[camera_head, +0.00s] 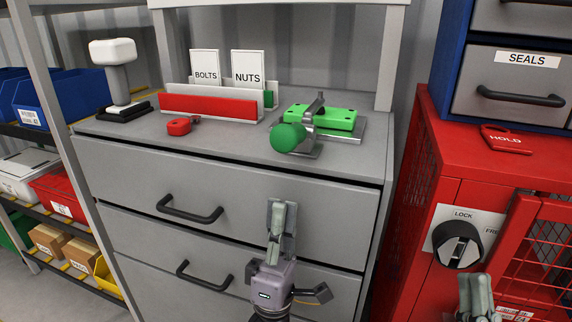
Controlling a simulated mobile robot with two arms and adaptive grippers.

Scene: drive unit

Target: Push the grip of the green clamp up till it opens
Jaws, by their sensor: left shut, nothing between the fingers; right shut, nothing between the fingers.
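The green clamp has a rounded green grip (287,138) at its front left, low over the cabinet top. Its metal arm (310,118) lies by a flat green block (325,117) on a grey plate. My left gripper (283,207) is shut and empty, in front of the top drawer, below the grip and apart from it. My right gripper (476,281) is at the lower right edge before the red cabinet. It is shut and empty, and partly cut off by the picture edge.
A red-fronted holder (209,107) with BOLTS and NUTS cards stands left of the clamp. A small red object (180,126) lies before it. The red cabinet (425,165) with a LOCK knob (457,245) is at right.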

